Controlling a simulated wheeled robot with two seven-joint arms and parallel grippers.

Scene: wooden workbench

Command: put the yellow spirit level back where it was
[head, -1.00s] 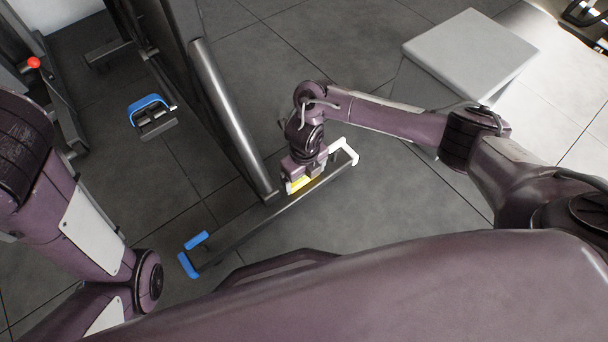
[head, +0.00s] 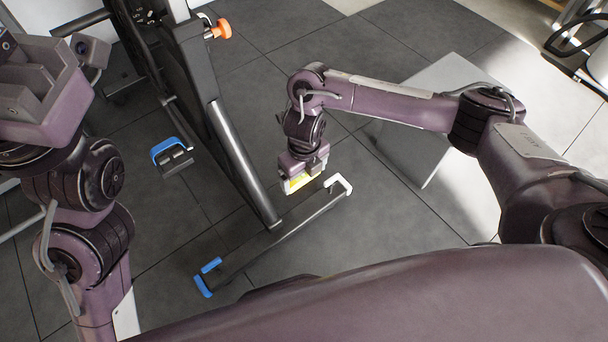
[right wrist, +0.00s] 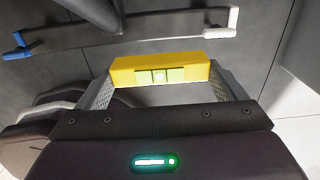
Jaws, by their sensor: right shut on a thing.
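The yellow spirit level (right wrist: 130,70) with its green vial (right wrist: 161,75) lies crosswise between the two fingers of my right gripper (right wrist: 160,88) in the right wrist view. In the head view my right gripper (head: 303,177) points down and is shut on the level (head: 296,184), which hangs above the floor beside a dark floor bar. Part of the level is hidden by the gripper there. My left gripper (head: 42,88) is at the upper left of the head view; its jaw opening cannot be made out.
A dark frame with a slanted grey tube (head: 244,165) stands left of my right gripper. Its floor bar (head: 275,235) has blue and white ends. A grey box (head: 425,110) stands behind my right arm. Tiled floor (head: 400,220) is clear around it. No workbench shows.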

